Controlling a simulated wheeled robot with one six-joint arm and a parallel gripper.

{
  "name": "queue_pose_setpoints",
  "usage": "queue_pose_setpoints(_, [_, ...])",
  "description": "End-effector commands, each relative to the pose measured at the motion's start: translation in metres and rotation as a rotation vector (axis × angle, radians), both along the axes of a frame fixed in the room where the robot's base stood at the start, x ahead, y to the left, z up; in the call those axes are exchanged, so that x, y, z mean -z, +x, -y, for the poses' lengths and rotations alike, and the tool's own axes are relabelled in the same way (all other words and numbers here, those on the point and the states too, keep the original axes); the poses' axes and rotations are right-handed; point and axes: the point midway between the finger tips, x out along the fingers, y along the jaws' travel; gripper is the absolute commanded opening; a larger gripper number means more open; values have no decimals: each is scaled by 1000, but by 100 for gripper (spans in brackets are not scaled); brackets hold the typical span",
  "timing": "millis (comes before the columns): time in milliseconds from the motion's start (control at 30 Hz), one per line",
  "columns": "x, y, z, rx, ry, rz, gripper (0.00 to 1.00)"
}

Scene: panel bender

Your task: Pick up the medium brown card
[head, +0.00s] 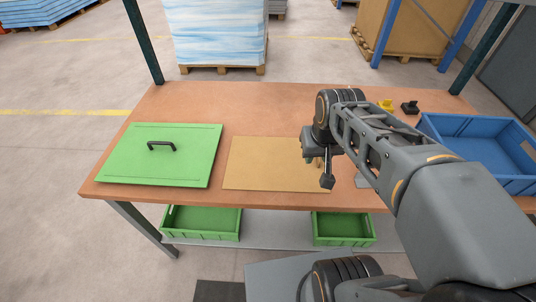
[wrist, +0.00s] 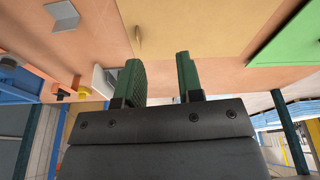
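The medium brown card (head: 262,165) is a flat tan sheet on the orange-brown table, just right of the green panel. It also shows at the top of the wrist view (wrist: 205,30). A small tan handle-like piece (wrist: 138,36) stands on it near one edge; in the head view my gripper partly hides this piece. My gripper (head: 318,172) is over the card's right end, apart from the card as far as I can tell. In the wrist view its two green-padded fingers (wrist: 161,75) are spread with nothing between them.
A green panel (head: 190,165) with a black handle lies at left on the table (head: 230,103). A blue crate (head: 475,133) stands at right. Small yellow (head: 385,104) and black (head: 409,107) parts sit behind my arm. Green bins (head: 203,232) are below. The back left tabletop is clear.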

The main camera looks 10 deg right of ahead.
Motion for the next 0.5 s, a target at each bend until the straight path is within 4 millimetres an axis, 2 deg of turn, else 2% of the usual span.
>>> queue_pose_setpoints(33, [4,18,9,24,2,-36,34])
queue_pose_setpoints(200, [12,68,37,81,12,-135,34])
queue_pose_setpoints(333, [22,96,54,112,21,-193,34])
queue_pose_setpoints(500, [35,116,70,136,30,-239,34])
